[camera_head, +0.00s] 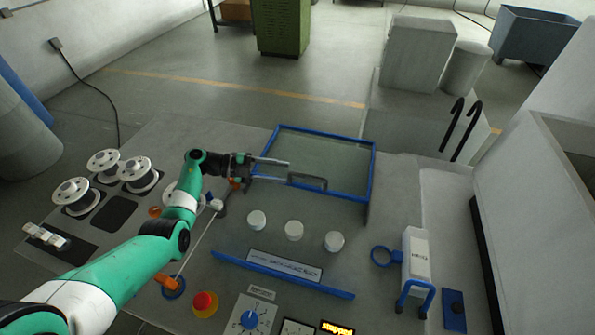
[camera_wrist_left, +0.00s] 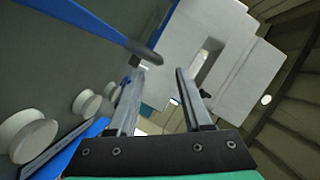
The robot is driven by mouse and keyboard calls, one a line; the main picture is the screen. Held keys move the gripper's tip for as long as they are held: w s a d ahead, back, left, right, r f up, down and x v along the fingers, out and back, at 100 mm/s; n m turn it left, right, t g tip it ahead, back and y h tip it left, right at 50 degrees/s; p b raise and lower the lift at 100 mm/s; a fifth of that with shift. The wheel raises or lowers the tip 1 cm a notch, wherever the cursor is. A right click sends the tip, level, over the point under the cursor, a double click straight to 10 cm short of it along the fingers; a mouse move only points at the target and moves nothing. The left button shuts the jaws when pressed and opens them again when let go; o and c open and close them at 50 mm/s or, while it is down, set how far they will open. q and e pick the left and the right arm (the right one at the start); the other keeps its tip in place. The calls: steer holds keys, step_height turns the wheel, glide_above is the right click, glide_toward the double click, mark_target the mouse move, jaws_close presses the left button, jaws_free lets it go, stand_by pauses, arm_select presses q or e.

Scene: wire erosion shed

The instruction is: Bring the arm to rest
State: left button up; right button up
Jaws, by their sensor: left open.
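My left arm reaches in from the left in the head view, and its green and white links cross the worktop. The left gripper (camera_head: 288,172) is open at the near edge of a blue-framed clear panel (camera_head: 371,170). My right gripper is not in view.
Three white knobs (camera_head: 294,230) stand in front of the panel. White spools (camera_head: 103,161) sit at left. A red button (camera_head: 205,301) and a blue dial (camera_head: 249,319) are at the front. A white unit with a blue ring (camera_head: 417,260) stands at right.

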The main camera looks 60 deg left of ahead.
arm_select(q)
steer(key=v, duration=0.3)
stand_by(0.5)
